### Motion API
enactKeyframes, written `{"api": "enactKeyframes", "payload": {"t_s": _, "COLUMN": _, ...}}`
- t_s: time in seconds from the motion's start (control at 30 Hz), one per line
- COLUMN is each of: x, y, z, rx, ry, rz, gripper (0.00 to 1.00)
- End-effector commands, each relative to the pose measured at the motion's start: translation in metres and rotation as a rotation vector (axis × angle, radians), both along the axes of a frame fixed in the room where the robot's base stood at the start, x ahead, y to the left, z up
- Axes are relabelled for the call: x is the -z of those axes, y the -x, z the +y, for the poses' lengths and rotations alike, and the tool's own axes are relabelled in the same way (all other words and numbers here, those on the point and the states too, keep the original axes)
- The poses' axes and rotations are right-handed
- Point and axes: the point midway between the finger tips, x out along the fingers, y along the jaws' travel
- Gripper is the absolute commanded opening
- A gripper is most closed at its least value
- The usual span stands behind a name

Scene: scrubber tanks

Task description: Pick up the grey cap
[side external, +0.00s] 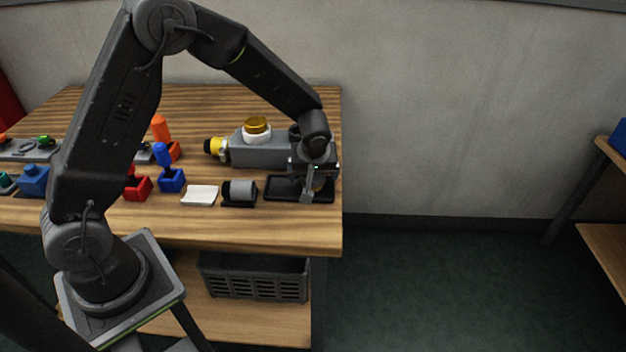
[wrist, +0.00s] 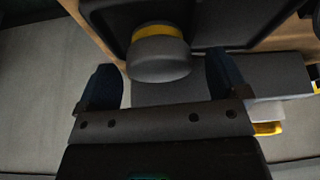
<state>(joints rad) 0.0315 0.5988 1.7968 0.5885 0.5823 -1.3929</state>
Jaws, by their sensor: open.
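The grey cap (wrist: 160,60) is a short round piece with a yellow band. In the wrist view it lies between and just ahead of the two fingertips of my gripper (wrist: 163,75), with space showing on both sides. My gripper is open and empty. In the side view my gripper (side external: 317,190) points down over the right part of a black tray (side external: 283,188) near the table's right edge. A little yellow of the cap (side external: 319,185) shows there; the fingers hide most of it.
A grey tank (side external: 270,152) with a gold-topped white neck (side external: 257,130) and a yellow-black end (side external: 215,146) lies close behind the tray. A grey cylinder on a black holder (side external: 240,191) and a white pad (side external: 199,194) stand left. The table (side external: 270,228) is clear in front.

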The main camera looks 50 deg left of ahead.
Motion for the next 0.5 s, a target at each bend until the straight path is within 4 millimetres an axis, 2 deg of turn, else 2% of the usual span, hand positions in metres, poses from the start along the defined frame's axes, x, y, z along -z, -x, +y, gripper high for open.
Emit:
{"api": "enactKeyframes", "payload": {"t_s": 0.1, "x": 0.0088, "y": -0.0021, "z": 0.0031, "rx": -0.001, "ry": 0.0, "rz": 0.001, "gripper": 0.92}}
{"api": "enactKeyframes", "payload": {"t_s": 0.33, "x": 0.0098, "y": -0.0025, "z": 0.0035, "rx": 0.0, "ry": 0.001, "rz": -0.001, "gripper": 0.92}}
{"api": "enactKeyframes", "payload": {"t_s": 0.5, "x": 0.0097, "y": -0.0024, "z": 0.0033, "rx": 0.0, "ry": 0.0, "rz": 0.0, "gripper": 0.77}}
